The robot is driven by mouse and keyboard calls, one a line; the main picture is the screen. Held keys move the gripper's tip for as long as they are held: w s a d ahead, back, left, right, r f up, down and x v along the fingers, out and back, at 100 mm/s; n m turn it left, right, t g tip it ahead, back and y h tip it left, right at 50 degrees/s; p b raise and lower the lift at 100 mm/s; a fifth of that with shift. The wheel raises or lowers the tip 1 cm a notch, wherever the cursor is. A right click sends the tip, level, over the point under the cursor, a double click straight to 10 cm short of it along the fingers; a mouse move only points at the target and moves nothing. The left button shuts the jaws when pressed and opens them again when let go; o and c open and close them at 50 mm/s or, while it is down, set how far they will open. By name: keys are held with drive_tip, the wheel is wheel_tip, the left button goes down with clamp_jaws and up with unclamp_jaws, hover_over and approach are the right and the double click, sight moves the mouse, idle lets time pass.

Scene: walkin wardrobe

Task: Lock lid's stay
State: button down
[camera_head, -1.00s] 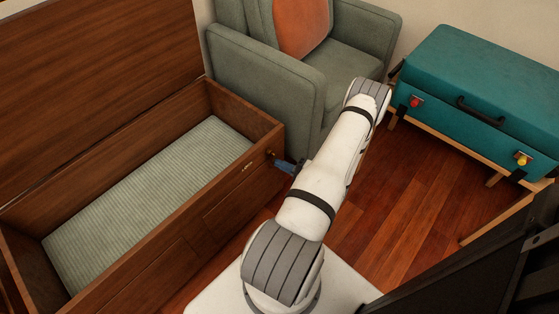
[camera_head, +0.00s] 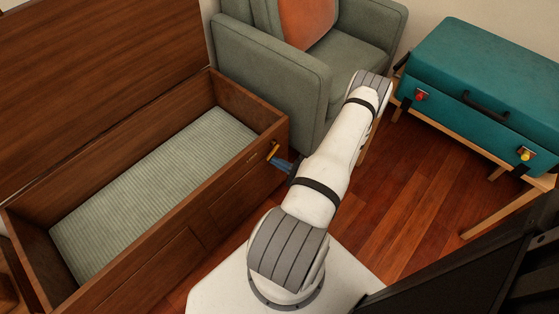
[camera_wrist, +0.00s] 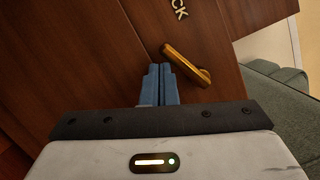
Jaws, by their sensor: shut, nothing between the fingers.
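The wooden chest (camera_head: 230,192) stands with its lid (camera_head: 100,70) raised at the back. A brass lever (camera_head: 273,151) sits on the chest's front near the right end. In the wrist view the lever (camera_wrist: 186,64) slants from upper left to lower right, below lettering (camera_wrist: 180,9) of which only "CK" is readable. My gripper (camera_wrist: 160,70) has its blue fingers shut together and empty, just left of the lever. I cannot tell whether they touch it. In the head view my gripper (camera_head: 278,162) is at the chest's front, right by the lever.
A grey-green armchair (camera_head: 275,75) with an orange cushion (camera_head: 307,20) stands close behind the chest's right end. A teal case (camera_head: 490,80) with a red and a yellow latch rests on a wooden stand at right. Wooden floor (camera_head: 410,200) is clear between.

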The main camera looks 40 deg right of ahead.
drive_tip(key=s+d+f+b, duration=0.1)
drive_tip(key=s+d+f, duration=0.2)
drive_tip(key=s+f, duration=0.3)
drive_tip(key=shift+a+v, duration=0.35)
drive_tip(key=shift+v, duration=1.35)
drive_tip(key=shift+s+r, duration=0.15)
